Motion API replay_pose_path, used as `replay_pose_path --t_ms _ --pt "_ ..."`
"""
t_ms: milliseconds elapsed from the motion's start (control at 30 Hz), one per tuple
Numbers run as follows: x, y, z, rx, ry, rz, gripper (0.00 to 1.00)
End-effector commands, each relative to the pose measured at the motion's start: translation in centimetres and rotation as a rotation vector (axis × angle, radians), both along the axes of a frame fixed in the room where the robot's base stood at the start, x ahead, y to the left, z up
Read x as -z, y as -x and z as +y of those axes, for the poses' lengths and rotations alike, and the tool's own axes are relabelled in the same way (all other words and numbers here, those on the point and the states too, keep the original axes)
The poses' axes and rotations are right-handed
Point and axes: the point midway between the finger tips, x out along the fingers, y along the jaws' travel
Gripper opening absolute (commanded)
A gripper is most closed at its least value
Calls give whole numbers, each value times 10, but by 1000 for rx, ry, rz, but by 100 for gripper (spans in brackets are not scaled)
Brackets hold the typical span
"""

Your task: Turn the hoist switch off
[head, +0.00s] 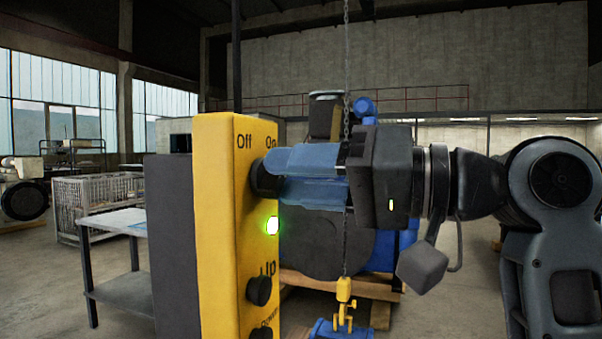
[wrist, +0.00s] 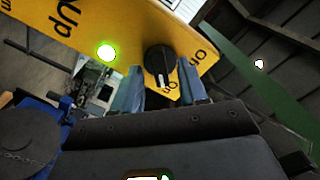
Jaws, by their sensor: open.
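The hoist switch is a black rotary knob (head: 265,179) on the front of a yellow control box (head: 222,220), below printed "Off" and "On" labels. In the wrist view the knob (wrist: 159,60) shows a white mark pointing down, toward the lower label, which appears to be "On". A green light (head: 273,225) glows below the knob and also shows in the wrist view (wrist: 106,52). My gripper (head: 274,170) is open, its blue fingers reaching to the knob. In the wrist view the fingertips (wrist: 161,80) are on either side of the knob's lower part; contact cannot be told.
An Up button (head: 259,290) and a partly cut-off Down button (head: 262,333) sit lower on the box. A chain (head: 346,60) with a yellow hook (head: 344,290) hangs beside my gripper. A blue and dark engine (head: 363,250) stands behind. A table (head: 115,223) is at left.

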Motion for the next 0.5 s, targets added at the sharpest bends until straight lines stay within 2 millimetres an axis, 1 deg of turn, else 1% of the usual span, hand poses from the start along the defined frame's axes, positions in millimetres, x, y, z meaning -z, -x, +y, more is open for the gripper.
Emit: replay_pose_path --t_ms 200,500 --pt "0 0 0 0 0 0 42" --pt "0 0 0 0 0 0 13"
